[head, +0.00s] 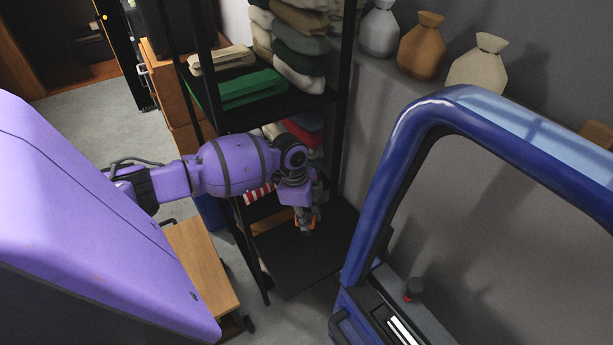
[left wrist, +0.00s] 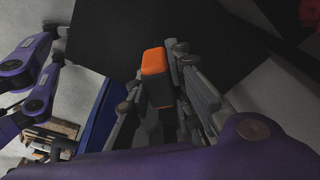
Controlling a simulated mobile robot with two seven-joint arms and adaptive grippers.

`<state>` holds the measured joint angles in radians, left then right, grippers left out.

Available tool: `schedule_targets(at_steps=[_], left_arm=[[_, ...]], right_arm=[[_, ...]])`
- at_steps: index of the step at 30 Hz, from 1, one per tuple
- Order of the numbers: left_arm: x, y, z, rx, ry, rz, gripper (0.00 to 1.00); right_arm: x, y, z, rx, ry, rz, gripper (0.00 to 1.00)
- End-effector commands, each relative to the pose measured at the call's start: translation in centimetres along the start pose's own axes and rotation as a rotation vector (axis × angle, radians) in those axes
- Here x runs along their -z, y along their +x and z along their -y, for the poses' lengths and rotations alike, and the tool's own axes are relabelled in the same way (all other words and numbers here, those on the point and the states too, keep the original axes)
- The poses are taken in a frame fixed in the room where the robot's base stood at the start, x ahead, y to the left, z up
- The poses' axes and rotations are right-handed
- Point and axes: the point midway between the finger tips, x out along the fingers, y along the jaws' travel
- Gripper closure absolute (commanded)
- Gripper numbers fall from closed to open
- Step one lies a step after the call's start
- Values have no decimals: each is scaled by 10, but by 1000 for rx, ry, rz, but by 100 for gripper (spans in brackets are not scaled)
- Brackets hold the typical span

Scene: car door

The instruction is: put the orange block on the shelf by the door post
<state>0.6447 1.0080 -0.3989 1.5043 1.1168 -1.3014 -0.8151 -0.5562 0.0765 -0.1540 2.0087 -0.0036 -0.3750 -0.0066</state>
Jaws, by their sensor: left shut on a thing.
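The orange block (left wrist: 154,62) is between the fingers of my left gripper (left wrist: 158,85) in the left wrist view. Its top is orange and the part below looks dark. In the head view the left gripper (head: 305,219) is shut on the block, and only a little orange (head: 311,224) shows. The gripper points down over a black lower shelf board (head: 306,262) of the rack, close to the blue door post (head: 372,215). I cannot tell whether the block touches the board. My right gripper is not in view.
The rack's upper boards hold folded cloths (head: 250,88), including a green one. Tied sacks (head: 424,45) stand on a ledge behind. The blue car door frame (head: 480,110) is at the right. A wooden cart (head: 203,262) stands left of the rack. The black board has bare room.

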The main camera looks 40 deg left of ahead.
Motion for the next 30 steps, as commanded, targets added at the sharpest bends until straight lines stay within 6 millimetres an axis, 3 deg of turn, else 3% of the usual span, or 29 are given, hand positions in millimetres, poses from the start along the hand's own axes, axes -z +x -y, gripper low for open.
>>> schedule_targets(at_steps=[5, 12, 23, 24, 28, 30], left_arm=[[-2, 9, 8, 0, 0, 0, 100], [-7, 40, 9, 0, 0, 0, 100], [-8, 43, 9, 1, 1, 0, 100], [-8, 44, 9, 1, 1, 0, 79], [-8, 43, 9, 1, 1, 0, 62], [-8, 43, 9, 1, 1, 0, 61]], right_arm=[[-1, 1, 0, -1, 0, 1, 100], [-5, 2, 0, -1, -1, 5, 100], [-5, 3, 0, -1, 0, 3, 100], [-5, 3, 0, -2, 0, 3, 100], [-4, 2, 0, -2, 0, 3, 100], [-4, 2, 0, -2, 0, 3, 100]])
